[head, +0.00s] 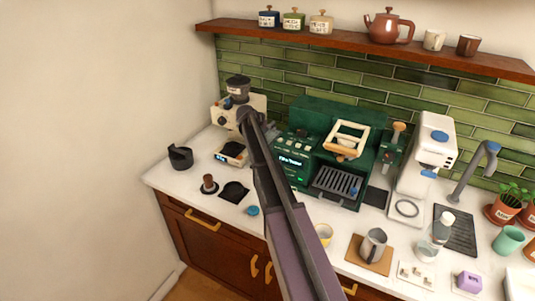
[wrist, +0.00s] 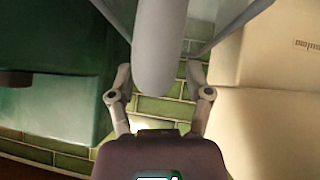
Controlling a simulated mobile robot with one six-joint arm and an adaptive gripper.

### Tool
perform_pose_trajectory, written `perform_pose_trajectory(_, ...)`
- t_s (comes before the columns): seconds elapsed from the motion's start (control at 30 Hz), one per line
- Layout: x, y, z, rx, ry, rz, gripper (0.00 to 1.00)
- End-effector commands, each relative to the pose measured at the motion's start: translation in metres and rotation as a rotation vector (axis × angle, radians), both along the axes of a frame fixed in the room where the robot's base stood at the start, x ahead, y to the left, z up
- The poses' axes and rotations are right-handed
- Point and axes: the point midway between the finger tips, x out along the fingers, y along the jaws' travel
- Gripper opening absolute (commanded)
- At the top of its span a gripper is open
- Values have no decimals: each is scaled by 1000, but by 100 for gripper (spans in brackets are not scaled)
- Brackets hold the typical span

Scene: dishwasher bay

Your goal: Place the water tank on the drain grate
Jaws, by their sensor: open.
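In the wrist view a pale grey rounded bar with thin grey walls spreading from it, apparently the water tank (wrist: 160,45), fills the upper middle. My gripper (wrist: 159,72) is open, with one finger on each side of the bar. I cannot tell whether either finger touches it. In the head view my arm reaches to the gap between the cream grinder and the green coffee machine, and it hides the tank and the fingertips. A dark slatted drain grate (head: 461,237) lies flat on the counter below the faucet, at the right.
The green coffee machine (head: 308,112) and cream grinder (head: 223,115) stand close on either side of my gripper. A shelf (head: 360,43) runs above.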

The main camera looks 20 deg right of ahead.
Motion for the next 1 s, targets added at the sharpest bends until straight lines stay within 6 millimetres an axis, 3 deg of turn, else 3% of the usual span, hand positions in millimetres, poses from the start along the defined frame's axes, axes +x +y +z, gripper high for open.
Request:
perform_pose_trajectory(0.53, 0, 0, 0, 0, 0, 0, 65)
perform_pose_trajectory(0.57, 0, 0, 0, 0, 0, 0, 59)
perform_pose_trajectory(0.77, 0, 0, 0, 0, 0, 0, 0)
perform_pose_trajectory(1.0, 0, 0, 1, -2, -1, 0, 0)
